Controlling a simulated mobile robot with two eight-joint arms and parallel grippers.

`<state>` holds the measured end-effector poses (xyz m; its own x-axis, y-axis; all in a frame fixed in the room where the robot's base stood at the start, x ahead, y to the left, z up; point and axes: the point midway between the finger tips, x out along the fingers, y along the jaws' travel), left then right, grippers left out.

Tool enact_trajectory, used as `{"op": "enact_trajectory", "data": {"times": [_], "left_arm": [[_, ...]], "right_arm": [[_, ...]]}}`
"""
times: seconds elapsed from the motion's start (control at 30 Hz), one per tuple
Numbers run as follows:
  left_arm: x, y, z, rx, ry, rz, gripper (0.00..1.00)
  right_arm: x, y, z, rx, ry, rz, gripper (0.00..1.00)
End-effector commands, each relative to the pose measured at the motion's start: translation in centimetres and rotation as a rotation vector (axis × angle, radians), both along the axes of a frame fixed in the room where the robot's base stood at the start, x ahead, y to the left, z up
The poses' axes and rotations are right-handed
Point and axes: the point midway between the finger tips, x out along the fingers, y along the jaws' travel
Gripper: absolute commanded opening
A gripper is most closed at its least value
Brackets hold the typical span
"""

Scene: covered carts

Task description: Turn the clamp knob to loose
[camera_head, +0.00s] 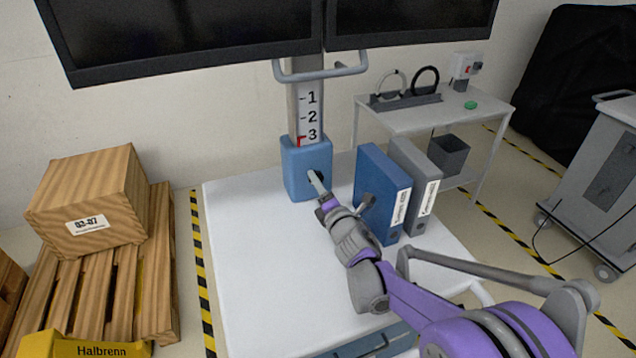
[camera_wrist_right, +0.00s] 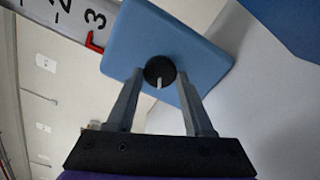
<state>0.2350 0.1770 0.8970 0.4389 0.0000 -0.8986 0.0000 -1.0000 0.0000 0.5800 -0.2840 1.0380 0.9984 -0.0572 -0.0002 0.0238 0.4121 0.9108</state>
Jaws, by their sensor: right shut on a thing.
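The clamp knob (camera_wrist_right: 159,70) is a small round black dial with a white pointer line on the blue clamp block (camera_head: 300,170). In the right wrist view the line points down, toward my gripper's base. The blue block (camera_wrist_right: 150,35) fills the upper middle there. My right gripper (camera_head: 319,183) reaches the front of the block, and in the right wrist view its two fingers (camera_wrist_right: 160,76) are shut on the knob from both sides. In the head view the knob is mostly hidden by the fingers. My left gripper is out of view.
The column scale (camera_head: 311,112) reads 1 to 3, with a red marker (camera_head: 302,140) by 3. Blue (camera_head: 372,185) and grey (camera_head: 405,165) binders stand right of my gripper on the white cart top (camera_head: 270,270). Two dark screens (camera_head: 190,30) and a grey handle (camera_head: 322,73) are above.

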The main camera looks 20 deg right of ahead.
Motion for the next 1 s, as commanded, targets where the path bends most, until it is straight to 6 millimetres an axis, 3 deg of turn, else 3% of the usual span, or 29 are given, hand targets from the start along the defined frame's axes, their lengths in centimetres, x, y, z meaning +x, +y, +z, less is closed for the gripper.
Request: {"op": "enact_trajectory", "data": {"times": [0.3, 0.8, 0.83, 0.97, 1.0], "left_arm": [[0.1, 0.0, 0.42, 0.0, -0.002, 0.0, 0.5], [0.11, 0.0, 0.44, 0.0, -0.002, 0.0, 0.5], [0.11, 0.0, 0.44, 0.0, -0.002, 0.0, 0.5], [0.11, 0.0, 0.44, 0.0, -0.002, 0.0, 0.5], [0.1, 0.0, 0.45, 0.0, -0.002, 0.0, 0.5]], "right_arm": [[-0.01, -0.03, -0.07, -0.1, 0.007, 0.0, 0.0], [-0.02, -0.04, -0.11, -0.115, 0.007, 0.0, 0.0], [-0.02, -0.03, -0.12, -0.115, 0.007, 0.0, 0.57], [-0.02, -0.03, -0.1, -0.114, 0.007, 0.0, 0.81], [-0.01, -0.03, -0.09, -0.114, 0.007, 0.0, 0.81]]}}
